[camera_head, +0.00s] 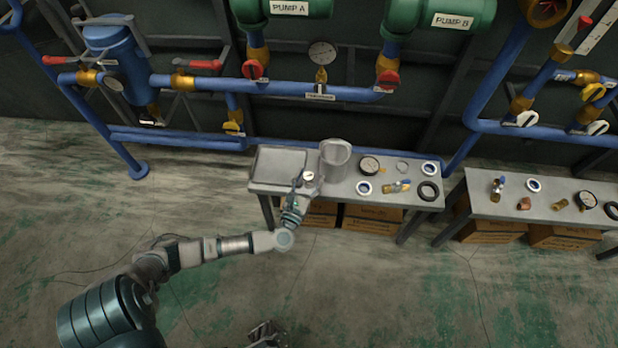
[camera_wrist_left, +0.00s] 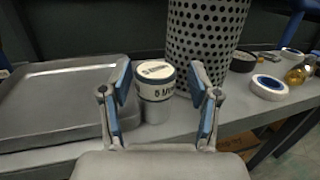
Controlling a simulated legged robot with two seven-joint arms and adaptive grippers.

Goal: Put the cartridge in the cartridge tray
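The cartridge (camera_wrist_left: 155,95), a short silver cylinder with a white labelled top, stands upright on the bench. It also shows in the head view (camera_head: 309,176), beside the cartridge tray. The tray (camera_wrist_left: 60,72) is a shallow grey metal tray to its left, and its floor looks empty; it also shows in the head view (camera_head: 280,151). My left gripper (camera_wrist_left: 159,78) is open, its two blue-padded fingers apart with the cartridge between or just beyond them. Gaps show on both sides. My right gripper (camera_head: 264,334) shows only partly at the bottom edge of the head view.
A perforated metal canister (camera_wrist_left: 208,35) stands right behind the cartridge. Gauges, rings (camera_head: 364,187) and brass fittings lie on the right of the bench (camera_head: 342,198). A second bench (camera_head: 483,207) stands at the right. Blue pipes run behind.

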